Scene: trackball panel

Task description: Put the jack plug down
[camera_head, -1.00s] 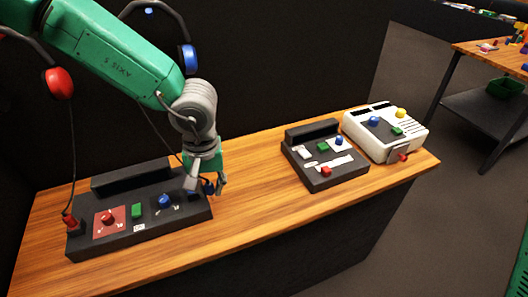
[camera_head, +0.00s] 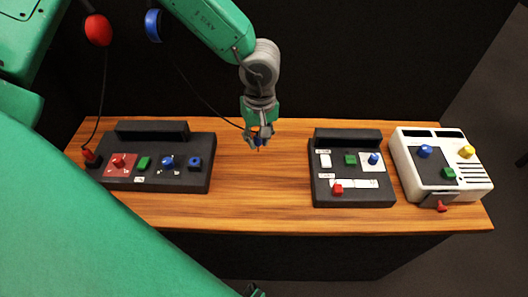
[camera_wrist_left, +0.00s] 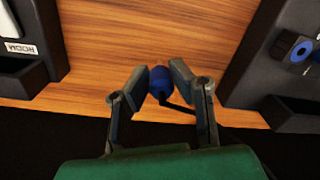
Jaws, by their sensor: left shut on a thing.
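My left gripper (camera_head: 259,136) is shut on the blue jack plug (camera_head: 258,141). In the left wrist view the plug (camera_wrist_left: 160,84) sits between the two fingertips (camera_wrist_left: 158,82), with its dark cable trailing off to the lower right. In the head view the gripper is over the bare wooden table (camera_head: 262,187), between the left panel and the middle panel. The gap between plug and tabletop is hard to judge. The left panel (camera_head: 150,184) has an empty-looking blue socket (camera_head: 195,163) at its right end. My right gripper is not clearly seen.
A red plug (camera_head: 89,157) stands at the left panel's left end. Red headphones (camera_head: 98,30) and blue headphones (camera_head: 153,25) hang behind. The dark middle panel (camera_head: 352,200) and a white box (camera_head: 440,178) stand to the right. The wood between the panels is clear.

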